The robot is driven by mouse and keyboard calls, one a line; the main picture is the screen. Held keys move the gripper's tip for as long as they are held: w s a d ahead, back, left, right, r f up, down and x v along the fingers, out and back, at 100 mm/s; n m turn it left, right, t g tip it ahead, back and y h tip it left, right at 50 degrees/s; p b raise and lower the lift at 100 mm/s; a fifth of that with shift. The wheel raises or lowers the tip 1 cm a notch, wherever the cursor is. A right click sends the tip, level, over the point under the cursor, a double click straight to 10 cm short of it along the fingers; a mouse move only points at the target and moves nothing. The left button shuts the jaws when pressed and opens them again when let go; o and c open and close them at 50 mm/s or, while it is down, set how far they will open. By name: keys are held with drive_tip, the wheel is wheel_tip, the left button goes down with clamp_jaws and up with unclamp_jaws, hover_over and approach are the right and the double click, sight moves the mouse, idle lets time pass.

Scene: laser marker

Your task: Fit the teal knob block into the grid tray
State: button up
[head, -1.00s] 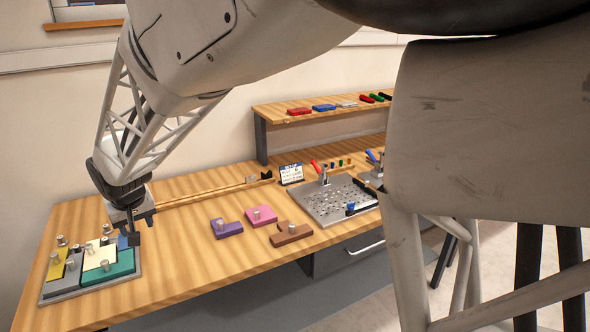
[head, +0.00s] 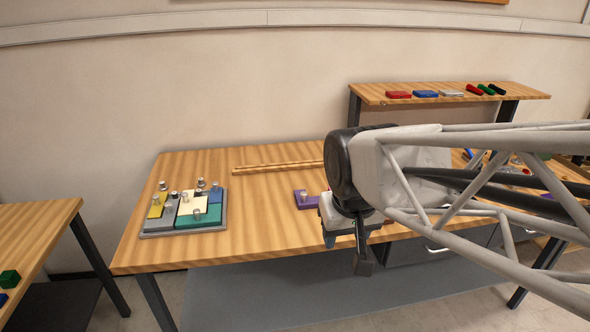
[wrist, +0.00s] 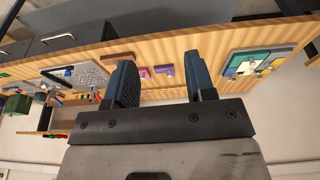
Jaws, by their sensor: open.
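The grid tray (head: 185,232) lies on the left part of the wooden bench. The teal knob block (head: 209,216) sits in its front right part, looking flat, with its metal knob up. The tray also shows at the upper right of the wrist view, with the teal block (wrist: 243,62) in it. My gripper (head: 347,252) is well to the right of the tray, over the bench's front edge. In the wrist view its two fingers (wrist: 162,80) stand apart with nothing held between them.
A cream block (head: 192,206), a yellow block (head: 155,209) and a blue block (head: 214,194) also sit in the tray. A purple block (head: 311,202) lies on the bench, partly hidden by my arm. A raised shelf (head: 450,93) stands behind. Bench between tray and purple block is clear.

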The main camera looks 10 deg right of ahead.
drive_tip(key=s+d+f, duration=0.1)
drive_tip(key=s+d, duration=0.1)
drive_tip(key=s, duration=0.4)
drive_tip(key=shift+s+f, duration=0.15)
drive_tip(key=shift+s, duration=0.05)
idle(1.0)
